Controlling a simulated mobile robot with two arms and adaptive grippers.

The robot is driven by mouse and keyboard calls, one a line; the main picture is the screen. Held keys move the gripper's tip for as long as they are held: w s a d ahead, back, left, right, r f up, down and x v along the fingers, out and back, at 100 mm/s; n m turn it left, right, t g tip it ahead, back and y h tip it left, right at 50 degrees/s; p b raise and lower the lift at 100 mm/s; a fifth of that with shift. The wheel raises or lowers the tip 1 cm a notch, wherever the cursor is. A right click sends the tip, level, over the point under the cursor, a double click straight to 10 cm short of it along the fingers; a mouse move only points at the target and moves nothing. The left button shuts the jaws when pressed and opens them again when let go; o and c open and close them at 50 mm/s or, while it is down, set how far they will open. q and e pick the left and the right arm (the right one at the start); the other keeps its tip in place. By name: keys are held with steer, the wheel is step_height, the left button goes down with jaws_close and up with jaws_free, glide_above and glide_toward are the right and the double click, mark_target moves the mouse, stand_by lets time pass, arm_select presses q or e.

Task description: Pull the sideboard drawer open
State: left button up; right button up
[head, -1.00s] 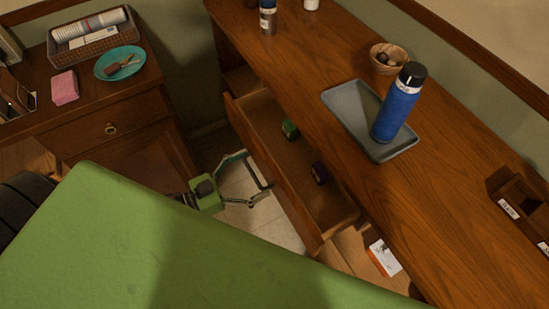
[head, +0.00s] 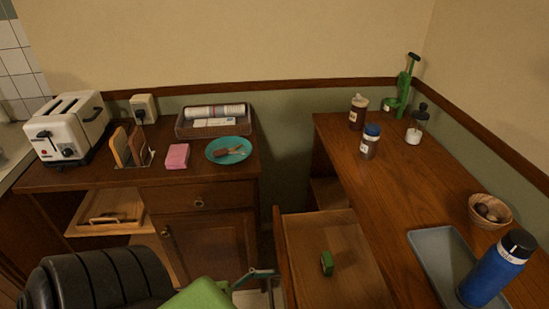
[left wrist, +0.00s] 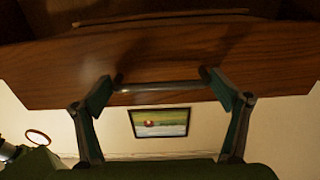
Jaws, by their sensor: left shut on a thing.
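The sideboard (head: 352,174) is the long wooden counter on the right. Its drawer (head: 325,233) stands pulled out, and a green item (head: 327,263) lies inside. The near end of the drawer is cut off by the picture's bottom edge. My left gripper (head: 262,276) is partly in view beside the drawer front. In the left wrist view my left gripper's fingers (left wrist: 158,90) are at the two ends of the bar handle (left wrist: 160,87) on the wooden drawer front (left wrist: 150,55), holding it. My right gripper is out of view.
A grey tray (head: 424,240) with a blue bottle (head: 493,270) and a bowl (head: 477,207) stand on the sideboard. A cabinet (head: 215,240) at left carries a toaster (head: 68,128), a teal plate (head: 216,158) and a basket (head: 183,126).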

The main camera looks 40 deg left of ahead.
arm_select(q)
steer(key=o, duration=1.3)
steer(key=shift+s, duration=0.1)
steer(key=shift+s+a, duration=0.1)
steer(key=shift+s, duration=0.05)
steer(key=v, duration=1.1)
steer(key=shift+s+a, duration=0.2)
steer(key=shift+a, duration=0.05)
